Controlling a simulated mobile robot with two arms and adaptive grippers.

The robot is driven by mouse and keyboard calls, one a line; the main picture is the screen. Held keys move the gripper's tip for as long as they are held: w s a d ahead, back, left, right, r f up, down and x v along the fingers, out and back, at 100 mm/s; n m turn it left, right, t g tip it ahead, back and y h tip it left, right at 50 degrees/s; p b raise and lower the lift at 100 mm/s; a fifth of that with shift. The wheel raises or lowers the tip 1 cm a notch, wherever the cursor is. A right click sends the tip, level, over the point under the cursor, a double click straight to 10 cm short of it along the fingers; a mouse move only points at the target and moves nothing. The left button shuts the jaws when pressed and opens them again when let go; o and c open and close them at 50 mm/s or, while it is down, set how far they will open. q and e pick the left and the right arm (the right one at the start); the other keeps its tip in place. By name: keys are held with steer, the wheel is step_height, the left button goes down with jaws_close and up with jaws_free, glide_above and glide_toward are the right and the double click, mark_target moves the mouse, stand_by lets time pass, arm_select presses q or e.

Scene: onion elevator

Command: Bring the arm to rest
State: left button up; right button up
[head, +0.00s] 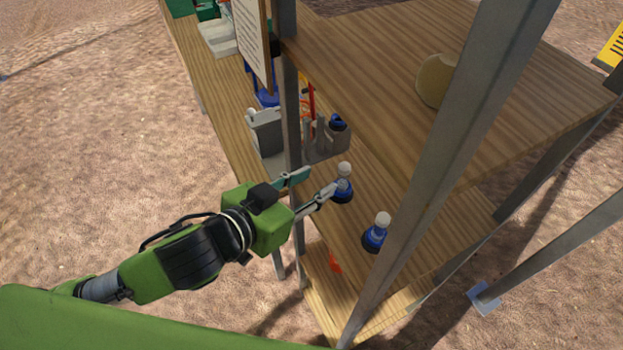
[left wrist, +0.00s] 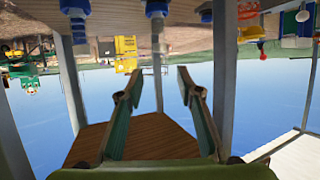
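My left arm comes in from the left in the head view. Its left gripper (head: 321,182) is at the shelf edge, with its two fingers spread and nothing seen between them. One finger's tip is close to a blue bottle with a white top (head: 344,184); I cannot tell whether they touch. In the left wrist view, which looks upside down, the left gripper (left wrist: 150,84) is also open and empty. My right gripper is in neither view.
A second blue bottle (head: 376,234) stands nearer on the wooden shelf (head: 400,215). Metal posts (head: 289,100) rise close to the gripper. A grey box (head: 267,132) and a grey holder (head: 325,138) stand behind. A higher shelf (head: 370,50) carries a round tan object (head: 436,80).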

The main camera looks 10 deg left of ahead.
arm_select(q)
steer(key=s+a+f+n+g+y, duration=0.25)
steer(key=a+f+y, duration=0.35)
steer(key=f, duration=0.4)
steer(key=s+a+f+n+g, duration=0.1)
steer(key=s+a+f+g, duration=0.25)
steer(key=s+f, duration=0.3)
steer(key=s+a+f+n+g, duration=0.1)
steer(key=s+a+f+g, duration=0.1)
steer(key=s+a+f, duration=0.45)
steer(key=s+d+f+g+b, duration=0.1)
steer(key=s+f+b, duration=0.2)
steer(key=f, duration=2.3)
steer(key=s+a+f+g+y+b, duration=0.1)
steer(key=s+a+f, duration=0.1)
steer(key=s+f, duration=1.5)
steer(key=shift+a+f+b, duration=0.35)
steer(key=shift+f+b, duration=0.05)
steer(key=shift+f, duration=0.3)
